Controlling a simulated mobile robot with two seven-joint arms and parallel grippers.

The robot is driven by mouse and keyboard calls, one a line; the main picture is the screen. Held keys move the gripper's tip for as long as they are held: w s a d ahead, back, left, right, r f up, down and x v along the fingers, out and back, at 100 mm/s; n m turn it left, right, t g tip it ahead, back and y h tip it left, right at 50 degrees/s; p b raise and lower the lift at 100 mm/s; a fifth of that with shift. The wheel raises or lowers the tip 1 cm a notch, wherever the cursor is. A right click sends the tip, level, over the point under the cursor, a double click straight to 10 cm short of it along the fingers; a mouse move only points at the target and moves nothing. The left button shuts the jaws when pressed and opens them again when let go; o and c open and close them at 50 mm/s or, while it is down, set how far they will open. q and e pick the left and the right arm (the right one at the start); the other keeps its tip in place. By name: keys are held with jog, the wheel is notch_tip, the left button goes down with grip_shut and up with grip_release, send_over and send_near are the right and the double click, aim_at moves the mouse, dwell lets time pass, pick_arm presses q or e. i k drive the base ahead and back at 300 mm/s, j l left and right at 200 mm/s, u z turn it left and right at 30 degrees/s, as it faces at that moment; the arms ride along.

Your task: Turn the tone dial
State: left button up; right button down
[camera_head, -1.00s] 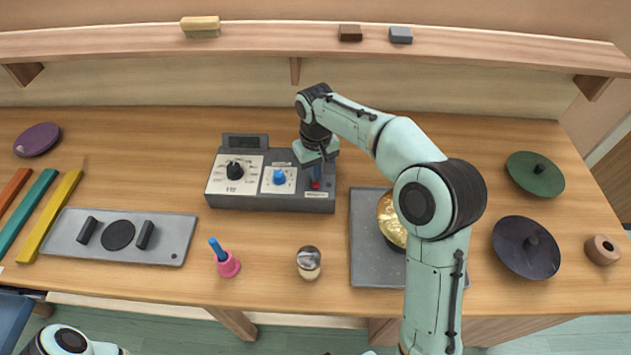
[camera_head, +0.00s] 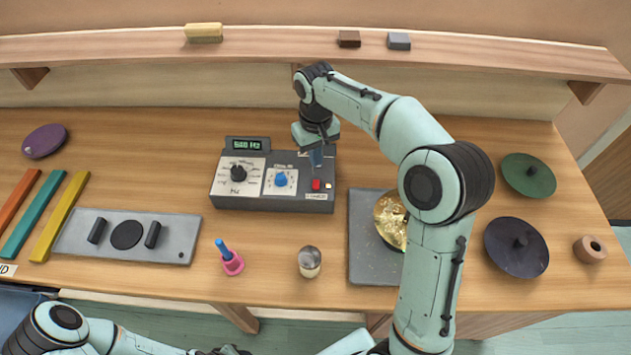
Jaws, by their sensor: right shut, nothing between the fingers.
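A grey tone box (camera_head: 222,201) stands at the back middle of the bench. A black pointer dial (camera_head: 238,173) sits on its left white panel, marked Hz. A smaller blue dial (camera_head: 280,180) sits on the panel beside it. The small display (camera_head: 247,144) on top is lit with green characters in Hz. A red switch (camera_head: 316,185) is at the right end of the box. My right gripper (camera_head: 316,163) is shut and empty, pointing down just above and behind the red switch, right of both dials. My left arm shows at the bottom left; its gripper is not visible.
A gold bowl-like piece (camera_head: 391,220) on a grey mat (camera_head: 372,265) is partly behind my right arm. A pink holder (camera_head: 232,264) and a round silver-topped piece (camera_head: 310,262) stand in front of the box. A grey plate (camera_head: 180,240) with black parts lies left. A shelf runs behind.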

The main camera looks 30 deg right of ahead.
aim_at(238, 175)
jog(key=k, duration=1.5)
